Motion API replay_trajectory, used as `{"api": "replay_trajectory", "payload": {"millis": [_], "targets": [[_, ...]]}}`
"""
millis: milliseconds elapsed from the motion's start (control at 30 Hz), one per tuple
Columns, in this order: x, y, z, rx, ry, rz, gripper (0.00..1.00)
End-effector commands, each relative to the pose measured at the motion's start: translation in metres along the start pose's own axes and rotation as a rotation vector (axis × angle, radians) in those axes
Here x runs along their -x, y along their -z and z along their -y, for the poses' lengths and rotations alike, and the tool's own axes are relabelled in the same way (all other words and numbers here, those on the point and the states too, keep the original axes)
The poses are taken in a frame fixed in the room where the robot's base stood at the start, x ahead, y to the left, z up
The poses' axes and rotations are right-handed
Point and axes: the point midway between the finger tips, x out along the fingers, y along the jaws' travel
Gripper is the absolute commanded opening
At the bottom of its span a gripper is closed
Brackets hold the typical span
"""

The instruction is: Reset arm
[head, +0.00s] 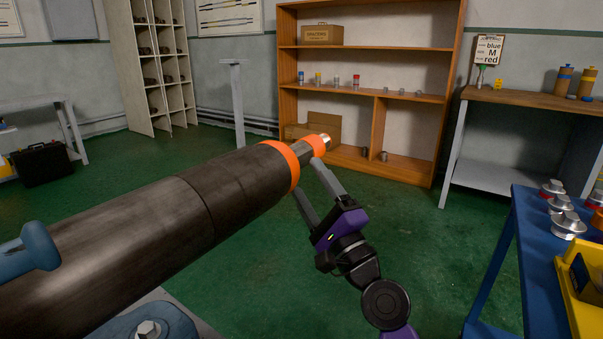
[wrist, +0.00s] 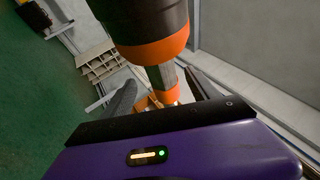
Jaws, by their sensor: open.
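A large dark pipe (head: 130,225) runs from the lower left toward the middle of the head view. An orange band (head: 285,163) rings its far end. A narrower metal fitting (head: 305,151) with an orange collar (head: 317,144) sticks out of that end. My gripper (head: 309,178), purple with grey fingers, is open at the near right side of the fitting. In the wrist view the pipe (wrist: 145,20) comes down from the top and the fitting (wrist: 160,76) shows between my two spread fingers (wrist: 160,95). I cannot tell whether either finger touches it.
Blue vise parts (head: 155,322) show under the pipe at lower left. A blue table (head: 537,265) with metal fittings (head: 566,222) and a yellow bin (head: 585,300) stands at right. A wooden shelf (head: 370,97) and a workbench (head: 530,100) stand behind. Green floor between is clear.

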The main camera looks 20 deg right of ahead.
Motion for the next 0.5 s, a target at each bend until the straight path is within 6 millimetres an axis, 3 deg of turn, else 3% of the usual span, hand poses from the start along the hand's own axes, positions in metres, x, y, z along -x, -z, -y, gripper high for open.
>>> {"api": "replay_trajectory", "payload": {"millis": [133,500], "targets": [[0.0095,-0.0001,-0.0001,-0.001,0.000,0.000,0.69],[0.0101,-0.0002,0.0004,-0.001,0.001,0.000,0.69]]}}
